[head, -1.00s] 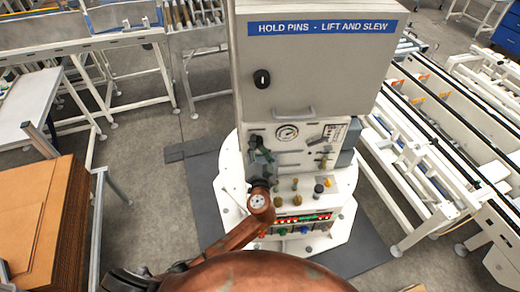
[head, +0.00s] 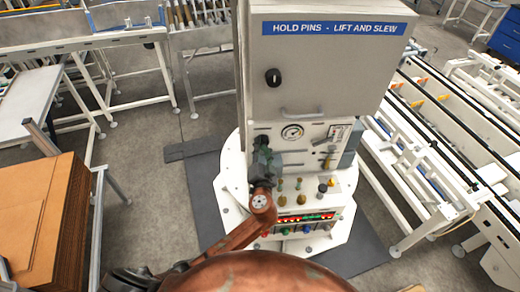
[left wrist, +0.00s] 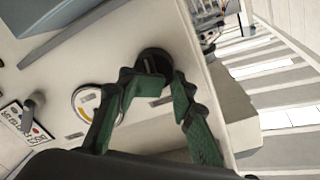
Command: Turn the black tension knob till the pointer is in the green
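The black tension knob (left wrist: 154,61) sits on the pale panel of the cabinet. It shows just beyond my left fingertips in the left wrist view, partly hidden by them. My left gripper (left wrist: 168,86) has green fingers with a gap between the tips, at or just short of the knob; I cannot tell whether they touch it. In the head view the left gripper (head: 264,156) is in front of the panel, just below the dark knob (head: 262,139). The round gauge (head: 292,132) is right of it; its pointer is too small to read. My right gripper is not in view.
A grey cabinet door (head: 325,70) with a handle and a black door knob stands above the panel. Small valves and lit buttons (head: 305,217) are below. Conveyors (head: 430,170) stand at the right, stacked cardboard (head: 40,215) at the left.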

